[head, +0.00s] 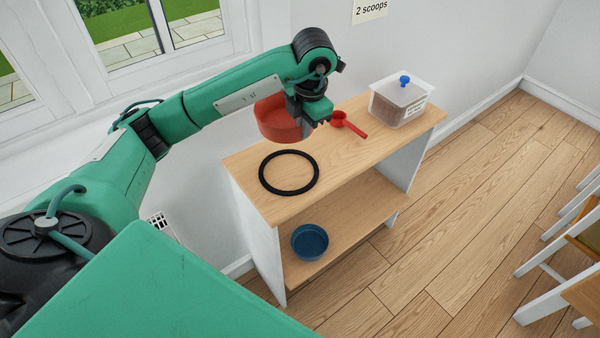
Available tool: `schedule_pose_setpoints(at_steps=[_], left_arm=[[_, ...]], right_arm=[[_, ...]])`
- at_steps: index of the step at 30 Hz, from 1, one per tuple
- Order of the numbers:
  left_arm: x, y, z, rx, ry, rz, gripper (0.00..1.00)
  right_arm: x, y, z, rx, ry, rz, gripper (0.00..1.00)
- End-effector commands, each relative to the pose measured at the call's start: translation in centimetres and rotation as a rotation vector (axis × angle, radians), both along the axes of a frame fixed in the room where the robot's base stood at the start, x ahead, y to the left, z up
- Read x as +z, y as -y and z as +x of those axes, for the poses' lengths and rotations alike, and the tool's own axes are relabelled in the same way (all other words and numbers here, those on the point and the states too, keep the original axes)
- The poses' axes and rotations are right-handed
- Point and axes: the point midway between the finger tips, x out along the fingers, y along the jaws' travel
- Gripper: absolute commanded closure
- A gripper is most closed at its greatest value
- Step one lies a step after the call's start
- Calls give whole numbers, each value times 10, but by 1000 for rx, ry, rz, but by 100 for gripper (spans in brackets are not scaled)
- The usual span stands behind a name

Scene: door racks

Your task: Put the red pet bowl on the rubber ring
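The red pet bowl (276,122) is in my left gripper (303,121), which grips its right side. The bowl appears raised above the back edge of the shelf unit's top, and my arm hides part of its rim. The fingertips are partly hidden. The black rubber ring (265,184) lies flat on the left part of the wooden top, below and in front of the bowl in the picture. The ring is empty, with bare wood inside it. My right gripper is not in view.
A red scoop (349,125) lies on the shelf top (345,160), right of the gripper. A clear bin with a blue knob (398,103) stands at the right end. A blue bowl (310,241) sits on the lower shelf. White-framed chairs (566,245) stand far right.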

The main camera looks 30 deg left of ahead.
Motion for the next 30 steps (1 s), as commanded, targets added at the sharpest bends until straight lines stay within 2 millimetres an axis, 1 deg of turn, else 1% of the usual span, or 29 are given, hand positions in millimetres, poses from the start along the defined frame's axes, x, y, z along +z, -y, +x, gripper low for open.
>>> schedule_pose_setpoints(at_steps=[1,7,12,15,23,27,30], left_arm=[[-12,0,-1,2,-6,-1,100],[-64,-1,-2,1,-7,2,100],[-105,0,-1,-1,-5,0,100],[-121,0,-1,-1,-2,0,100],[-141,0,-1,-2,-3,0,100],[-162,0,-1,-1,-4,-1,100],[-172,0,0,-2,-1,0,100]], right_arm=[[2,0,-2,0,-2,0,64],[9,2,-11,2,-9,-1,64],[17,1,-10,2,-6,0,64],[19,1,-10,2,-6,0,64],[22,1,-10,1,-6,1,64],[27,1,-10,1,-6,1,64],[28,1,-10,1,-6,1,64]])
